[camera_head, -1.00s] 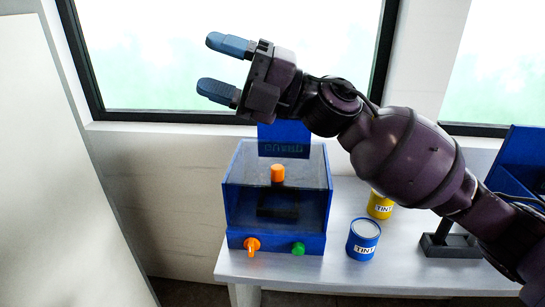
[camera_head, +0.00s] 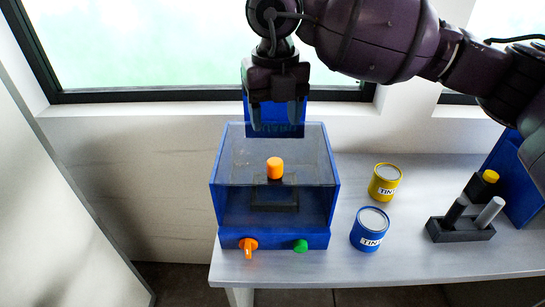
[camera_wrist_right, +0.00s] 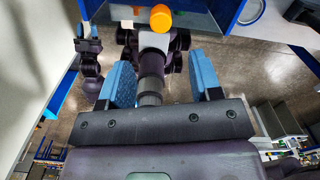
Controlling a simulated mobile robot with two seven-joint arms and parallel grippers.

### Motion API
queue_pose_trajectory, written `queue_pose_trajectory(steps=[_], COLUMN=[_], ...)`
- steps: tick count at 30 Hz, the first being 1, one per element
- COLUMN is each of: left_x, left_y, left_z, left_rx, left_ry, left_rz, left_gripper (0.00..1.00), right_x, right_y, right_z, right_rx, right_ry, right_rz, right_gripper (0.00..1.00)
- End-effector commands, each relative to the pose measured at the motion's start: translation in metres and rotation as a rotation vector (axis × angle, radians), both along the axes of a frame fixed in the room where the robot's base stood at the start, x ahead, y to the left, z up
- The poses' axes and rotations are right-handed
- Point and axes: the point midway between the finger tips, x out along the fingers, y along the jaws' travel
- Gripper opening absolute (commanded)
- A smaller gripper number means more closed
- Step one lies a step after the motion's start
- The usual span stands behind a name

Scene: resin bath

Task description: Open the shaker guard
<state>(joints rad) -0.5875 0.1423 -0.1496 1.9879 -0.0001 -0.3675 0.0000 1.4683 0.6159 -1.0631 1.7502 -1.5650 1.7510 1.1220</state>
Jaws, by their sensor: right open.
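The shaker (camera_head: 272,240) is a blue box on the white table. Its clear guard (camera_head: 315,165) is closed over it. An orange knob (camera_head: 275,168) stands on the guard; it also shows at the top of the right wrist view (camera_wrist_right: 161,18). My right gripper (camera_head: 275,122) points down above the rear of the guard, behind the knob in the head view. Its blue fingers (camera_wrist_right: 163,85) are apart and empty, and the knob lies beyond them in the wrist view. A blue sign panel behind the shaker is partly hidden by this gripper. My left gripper is not in the head view.
An orange switch (camera_head: 248,245) and a green button (camera_head: 300,246) are on the shaker's front. A yellow tint can (camera_head: 385,183) and a blue tint can (camera_head: 370,229) stand to its right. Farther right is a dark holder (camera_head: 460,230). A window wall is behind.

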Motion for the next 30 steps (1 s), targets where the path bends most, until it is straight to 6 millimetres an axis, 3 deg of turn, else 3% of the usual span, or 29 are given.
queue_pose_trajectory(steps=[7, 21, 30], left_x=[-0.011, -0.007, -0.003], left_y=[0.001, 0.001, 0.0], left_z=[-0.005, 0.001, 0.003], left_rx=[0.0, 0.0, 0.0], left_ry=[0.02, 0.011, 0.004], left_rz=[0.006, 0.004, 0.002], left_gripper=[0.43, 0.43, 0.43], right_x=[-0.001, -0.001, -0.001], right_y=[-0.001, -0.001, -0.001], right_z=[-0.013, -0.087, -0.107], right_rx=[-0.007, -0.004, -0.004], right_ry=[0.006, 0.007, 0.006], right_rz=[-0.036, -0.034, -0.033], right_gripper=[0.58, 0.58, 0.58])
